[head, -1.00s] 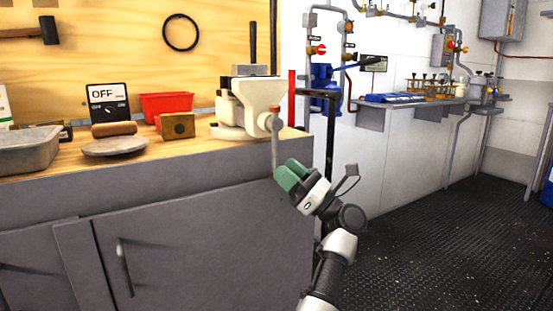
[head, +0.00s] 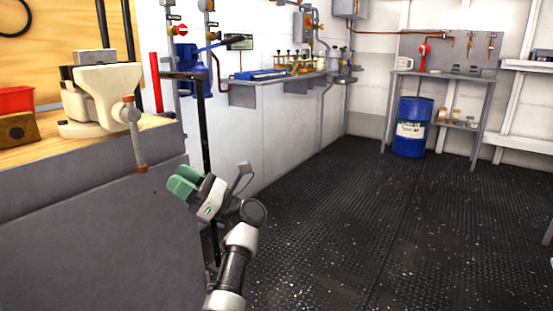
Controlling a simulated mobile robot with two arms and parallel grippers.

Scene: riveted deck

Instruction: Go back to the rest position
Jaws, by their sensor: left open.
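My left gripper (head: 182,184), with green finger pads, is open and appears empty. It is in the lower left-middle of the head view, just right of the grey workbench's front corner. The cream bench vise (head: 97,98) is up and to its left, with its hanging handle (head: 136,135) apart from the fingers. My right gripper is not in view.
The grey workbench (head: 95,230) fills the left, with a red bin (head: 15,100) on top. A narrow wall shelf (head: 243,95) carries a blue tray and fittings. A blue drum (head: 411,127) stands under a far bench. The dark riveted floor (head: 400,230) is clear.

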